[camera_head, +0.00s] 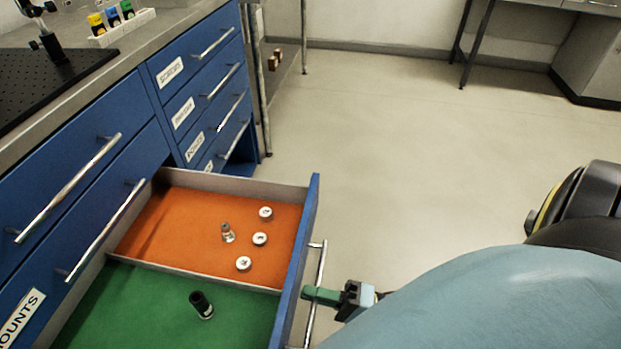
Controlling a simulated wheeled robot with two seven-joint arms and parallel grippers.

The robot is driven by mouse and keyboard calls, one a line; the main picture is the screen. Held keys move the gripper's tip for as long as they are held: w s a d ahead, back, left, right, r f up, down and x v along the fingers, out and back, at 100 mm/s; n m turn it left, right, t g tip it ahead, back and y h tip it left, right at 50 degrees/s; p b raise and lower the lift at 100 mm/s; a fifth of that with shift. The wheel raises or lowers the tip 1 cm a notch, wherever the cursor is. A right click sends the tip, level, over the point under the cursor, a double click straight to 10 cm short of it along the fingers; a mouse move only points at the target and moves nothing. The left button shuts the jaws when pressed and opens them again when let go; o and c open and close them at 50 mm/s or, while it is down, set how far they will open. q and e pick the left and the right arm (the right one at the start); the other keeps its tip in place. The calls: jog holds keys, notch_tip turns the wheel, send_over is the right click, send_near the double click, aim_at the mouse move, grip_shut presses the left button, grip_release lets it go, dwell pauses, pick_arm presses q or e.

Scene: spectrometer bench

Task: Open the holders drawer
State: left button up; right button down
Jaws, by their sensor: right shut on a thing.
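A blue-fronted drawer (304,240) stands pulled out from the blue cabinet, its inside split into an orange-lined part (180,220) and a green-lined part (130,300). Its own label does not show, so I cannot tell whether it is the holders drawer. My right gripper (312,294) has green fingers and is shut on the silver bar handle (320,262) of this drawer. My left gripper is not in view.
Several small metal parts (260,239) lie on the orange lining, and a black cylinder (202,304) lies on the green. Shut drawers (205,85) with bar handles are beside and above. The floor (420,170) to the right is clear.

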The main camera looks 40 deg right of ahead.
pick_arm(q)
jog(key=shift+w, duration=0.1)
pick_arm(e)
jog(key=shift+s+d, duration=0.1)
jog(key=shift+s, duration=0.05)
jog(key=c, duration=1.6)
grip_release()
jog(key=shift+c, duration=0.2)
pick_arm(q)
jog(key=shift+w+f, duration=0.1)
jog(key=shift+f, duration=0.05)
pick_arm(e)
jog(key=v, duration=1.3)
jog(key=shift+s+d, duration=0.15)
jog(key=shift+s, duration=0.05)
jog(key=shift+f, duration=0.1)
